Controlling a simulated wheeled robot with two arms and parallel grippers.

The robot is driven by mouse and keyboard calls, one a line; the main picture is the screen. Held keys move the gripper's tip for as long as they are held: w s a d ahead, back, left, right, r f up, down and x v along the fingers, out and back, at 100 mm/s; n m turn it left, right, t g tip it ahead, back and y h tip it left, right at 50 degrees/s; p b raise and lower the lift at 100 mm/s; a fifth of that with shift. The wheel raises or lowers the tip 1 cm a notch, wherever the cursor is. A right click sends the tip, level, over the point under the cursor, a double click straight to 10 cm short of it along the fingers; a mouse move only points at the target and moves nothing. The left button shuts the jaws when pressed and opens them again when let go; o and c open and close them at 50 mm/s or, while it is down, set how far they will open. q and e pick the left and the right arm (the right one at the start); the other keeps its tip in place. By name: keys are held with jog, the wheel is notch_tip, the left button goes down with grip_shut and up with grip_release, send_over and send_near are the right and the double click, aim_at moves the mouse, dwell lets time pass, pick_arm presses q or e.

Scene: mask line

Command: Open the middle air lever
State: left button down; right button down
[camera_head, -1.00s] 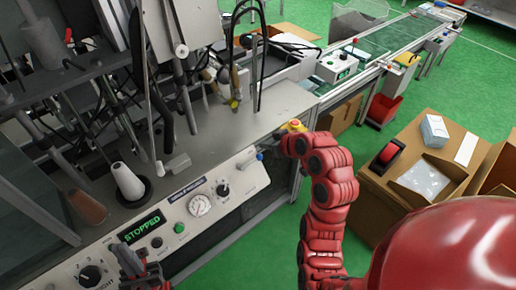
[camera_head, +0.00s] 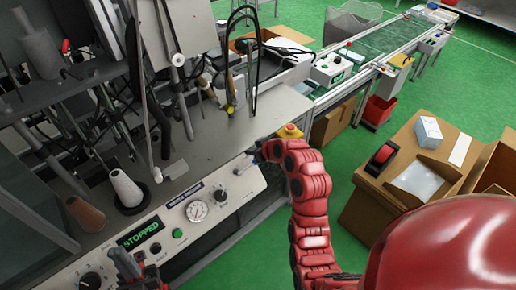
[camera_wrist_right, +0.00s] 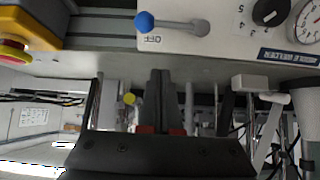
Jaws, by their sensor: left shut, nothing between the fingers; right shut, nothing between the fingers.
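A grey lever with a blue ball knob (camera_wrist_right: 145,22) is mounted on the white control panel, beside an "OFF" label. In the head view, the lever (camera_head: 243,167) sits at the panel's right end, partly hard to make out. I cannot tell whether it is the middle air lever. My right gripper (camera_head: 255,155) is shut and empty, close to the lever in the head view. In the right wrist view its fingers (camera_wrist_right: 161,75) lie below the panel edge in the picture, apart from the lever. My left gripper (camera_head: 122,262) is shut and empty over the panel's lower left.
The panel carries a gauge (camera_head: 196,211), a black knob (camera_head: 220,193), a green button (camera_head: 178,233) and a "STOPPED" display (camera_head: 140,232). A yellow box with a red button (camera_head: 290,131) stands by my right wrist. Cardboard boxes (camera_head: 400,205) stand at right. A cone (camera_head: 125,188) stands left.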

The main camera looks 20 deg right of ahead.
aim_at(251, 165)
jog(key=f, duration=0.1)
jog(key=f+p, duration=0.1)
jog(key=f, duration=0.1)
jog(key=shift+w+a+f+p, duration=0.1)
jog(key=shift+w+p, duration=0.15)
jog(key=shift+p, duration=0.05)
jog(key=shift+s+f, duration=0.4)
jog(key=shift+f, duration=0.5)
